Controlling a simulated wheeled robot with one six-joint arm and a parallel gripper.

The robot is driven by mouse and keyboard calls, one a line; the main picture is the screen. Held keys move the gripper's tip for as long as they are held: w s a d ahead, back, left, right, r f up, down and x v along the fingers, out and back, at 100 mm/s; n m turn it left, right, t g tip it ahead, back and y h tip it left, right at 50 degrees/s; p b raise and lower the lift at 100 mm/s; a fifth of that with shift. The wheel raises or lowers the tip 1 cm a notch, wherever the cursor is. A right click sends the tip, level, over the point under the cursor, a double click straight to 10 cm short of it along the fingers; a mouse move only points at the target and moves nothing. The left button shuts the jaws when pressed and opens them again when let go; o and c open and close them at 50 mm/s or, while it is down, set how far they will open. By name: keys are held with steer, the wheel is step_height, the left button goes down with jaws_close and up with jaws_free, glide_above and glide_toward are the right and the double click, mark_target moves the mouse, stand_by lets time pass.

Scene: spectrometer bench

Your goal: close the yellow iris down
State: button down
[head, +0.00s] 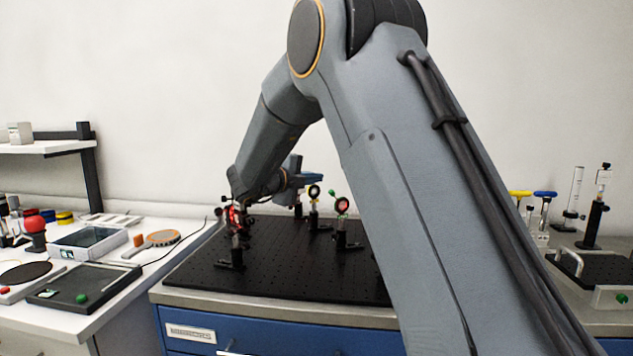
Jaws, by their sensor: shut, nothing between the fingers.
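The yellow iris (314,191) appears as a small dark ring with a yellow rim, on a post on the black breadboard (270,278). My arm reaches over the board from the right. What seems to be my gripper (313,177), small and blue at the tip, is just above the yellow iris in the picture. Its fingers are shut with nothing between them. I cannot tell whether they touch the iris or its lever. The lever and the size of the opening are too small to make out.
A red-faced mount with a green knob (342,206) stands just right of the iris. A red and black mount (236,218) stands at the board's left, close to my wrist. A side table on the left holds trays and a red ball (35,224). The board's front is clear.

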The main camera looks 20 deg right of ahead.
steer(key=shift+s, duration=0.1)
stand_by(0.7)
steer(key=s+a+b, duration=0.2)
steer(key=s+a, duration=0.2)
steer(key=s, duration=0.4)
steer(key=shift+a+f, duration=0.15)
steer(key=shift+a, duration=0.25)
steer(key=shift+s, duration=0.1)
